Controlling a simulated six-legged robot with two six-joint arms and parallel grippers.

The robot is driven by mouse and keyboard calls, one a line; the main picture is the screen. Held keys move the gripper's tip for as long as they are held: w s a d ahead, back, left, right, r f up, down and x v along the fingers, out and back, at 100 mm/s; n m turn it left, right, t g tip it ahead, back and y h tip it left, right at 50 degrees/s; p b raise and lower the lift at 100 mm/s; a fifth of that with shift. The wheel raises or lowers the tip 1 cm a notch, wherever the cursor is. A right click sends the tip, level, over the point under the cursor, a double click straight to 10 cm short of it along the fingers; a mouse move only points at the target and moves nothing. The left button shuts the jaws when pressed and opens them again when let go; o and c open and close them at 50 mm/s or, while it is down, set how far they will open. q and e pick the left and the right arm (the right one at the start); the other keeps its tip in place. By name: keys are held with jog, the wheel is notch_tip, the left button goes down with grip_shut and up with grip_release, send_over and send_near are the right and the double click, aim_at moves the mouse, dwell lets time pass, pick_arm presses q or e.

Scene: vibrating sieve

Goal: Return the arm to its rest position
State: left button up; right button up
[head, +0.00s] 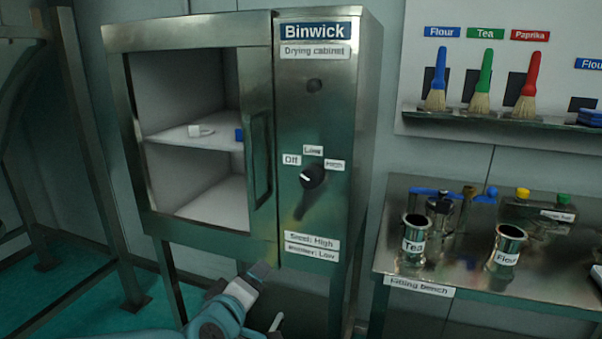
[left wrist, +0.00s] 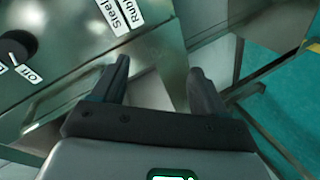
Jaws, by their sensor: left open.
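My left gripper (left wrist: 158,80) is open and empty in the left wrist view, its two dark fingers apart in front of the cabinet's lower front. In the head view my left arm shows at the bottom, below the drying cabinet (head: 315,120); its fingers are hard to make out there. The cabinet's dial (head: 312,177) has its white mark toward the Off label; the dial also shows at the left of the left wrist view (left wrist: 18,46). My right gripper is in neither view.
At right, the fitting bench (head: 450,281) carries the Tea (head: 413,240) and Flour (head: 507,247) metal pieces. Brushes stand on a wall rack (head: 480,118). A dark frame stands at far left.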

pick_arm(q)
jog(key=s+a+f+g, duration=0.2)
jog(key=a+f+g, duration=0.1)
jog(key=f, duration=1.2)
jog(key=s+a+f+m+g, duration=0.1)
jog(key=s+f+m+g, duration=0.15)
jog(key=s+f, duration=0.65)
jog(key=s+a+f+m+g, duration=0.1)
jog(key=s+f+g, duration=0.4)
jog(key=f, duration=0.7)
jog(key=s+d+f+m+g+h, duration=0.1)
jog(key=s+d+f+m+g, duration=0.1)
jog(key=s, duration=0.5)
jog(key=s+d+f+m+g+h, duration=0.1)
jog(key=s+d+f+m, duration=0.1)
jog(key=s, duration=0.5)
notch_tip(320, 180, up, 16)
jog(key=p, duration=1.6)
jog(key=shift+w+r+p, duration=0.2)
jog(key=shift+w+p, duration=0.1)
jog(key=shift+p, duration=0.05)
jog(key=shift+a, duration=0.1)
